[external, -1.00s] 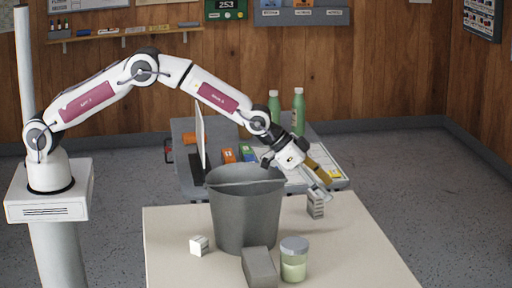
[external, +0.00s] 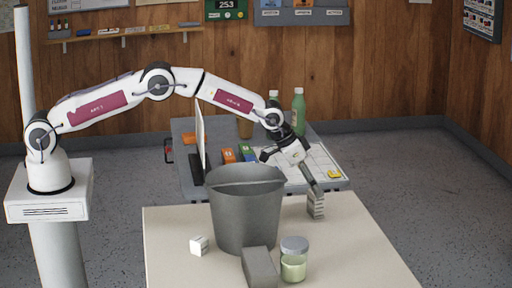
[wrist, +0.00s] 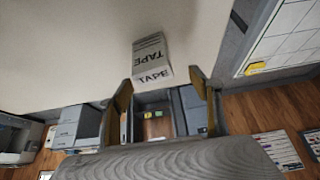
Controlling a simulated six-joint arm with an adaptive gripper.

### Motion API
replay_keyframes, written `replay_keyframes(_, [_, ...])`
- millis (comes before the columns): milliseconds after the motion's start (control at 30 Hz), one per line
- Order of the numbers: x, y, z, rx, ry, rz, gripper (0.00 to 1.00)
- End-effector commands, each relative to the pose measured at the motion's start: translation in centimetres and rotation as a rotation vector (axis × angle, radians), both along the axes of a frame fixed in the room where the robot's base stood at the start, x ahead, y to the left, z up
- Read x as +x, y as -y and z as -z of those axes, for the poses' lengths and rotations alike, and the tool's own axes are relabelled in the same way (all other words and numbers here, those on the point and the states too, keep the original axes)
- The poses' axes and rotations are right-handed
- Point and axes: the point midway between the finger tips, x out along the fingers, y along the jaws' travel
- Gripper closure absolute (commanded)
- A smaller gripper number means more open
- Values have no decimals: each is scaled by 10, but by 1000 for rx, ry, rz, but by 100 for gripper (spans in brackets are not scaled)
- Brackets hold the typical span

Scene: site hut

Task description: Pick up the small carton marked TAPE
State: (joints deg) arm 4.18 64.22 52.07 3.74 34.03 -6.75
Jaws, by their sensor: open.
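The small carton marked TAPE (external: 316,208) stands on the cream table right of the grey bucket. In the wrist view the grey-white carton (wrist: 150,58) shows the word TAPE on two faces. My gripper (external: 313,188) reaches steeply down to the carton's top in the external view. In the wrist view my open gripper (wrist: 162,80) has one finger on each side of the carton's near end, with visible space beside it. Nothing is held. I cannot tell whether a finger touches the carton.
The tall grey bucket (external: 245,222) stands left of the carton. A lidded jar (external: 293,262), a grey block (external: 259,266) and a small white box (external: 199,246) are on the same table (external: 355,260). Behind is a grey table with green bottles (external: 298,112). Table space right of the carton is clear.

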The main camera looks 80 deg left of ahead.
Motion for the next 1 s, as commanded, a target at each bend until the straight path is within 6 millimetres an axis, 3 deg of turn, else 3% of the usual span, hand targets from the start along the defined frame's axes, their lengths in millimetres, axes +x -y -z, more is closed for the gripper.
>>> replay_keyframes(600, [12, 1, 22, 0, 0, 1, 37])
replay_keyframes(1000, [13, 1, 23, 0, 1, 1, 37])
